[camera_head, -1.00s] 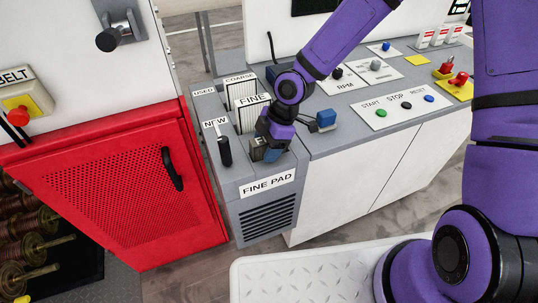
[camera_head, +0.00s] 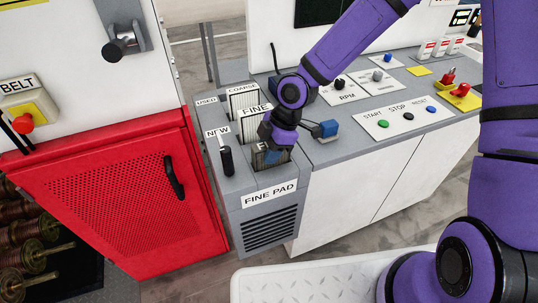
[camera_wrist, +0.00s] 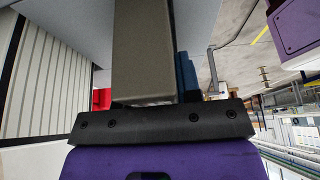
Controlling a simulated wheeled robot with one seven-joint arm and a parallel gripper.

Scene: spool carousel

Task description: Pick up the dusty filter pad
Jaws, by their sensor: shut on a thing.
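The dusty filter pad (camera_head: 263,160) is a grey-brown slab standing upright at the front slot of the grey filter unit labelled FINE PAD (camera_head: 269,193). My gripper (camera_head: 273,150) is over this slot and shut on the pad. My gripper covers part of the pad in the head view. I cannot tell whether its lower edge is clear of the slot.
White pleated filters stand behind, labelled COARSE (camera_head: 243,89) and FINE (camera_head: 256,111). A black lever (camera_head: 227,158) rises left of the pad. A red mesh-door cabinet (camera_head: 120,200) stands left.

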